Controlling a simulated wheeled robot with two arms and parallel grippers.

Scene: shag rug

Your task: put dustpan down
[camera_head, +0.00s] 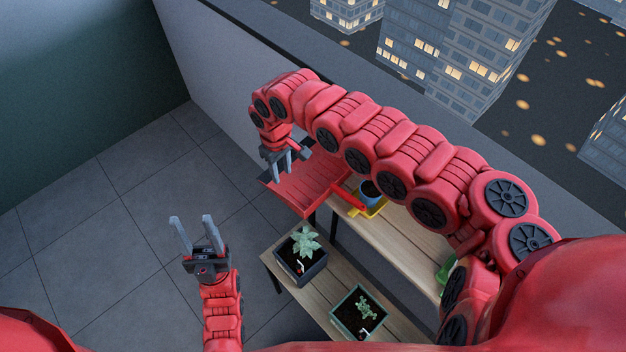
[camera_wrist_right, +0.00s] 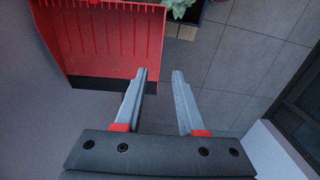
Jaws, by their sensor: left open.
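A red dustpan (camera_head: 310,185) lies at the left end of the upper wooden bench (camera_head: 405,235). Its pan appears to stick out past the bench end, and its handle points back over the bench. My right gripper (camera_head: 284,165) is at the pan's far left edge. In the right wrist view, its fingers (camera_wrist_right: 159,73) are apart with nothing between them, and the dustpan (camera_wrist_right: 112,45) is to their left. My left gripper (camera_head: 191,219) is open and empty above the tiled floor, left of the benches.
A blue pot (camera_head: 369,190) on a yellow tray (camera_head: 381,209) stands by the dustpan handle. Two potted plants stand on the lower bench, one in a dark planter (camera_head: 300,271) and one in a green planter (camera_head: 338,317). A wall (camera_head: 225,75) runs behind. Floor at left is clear.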

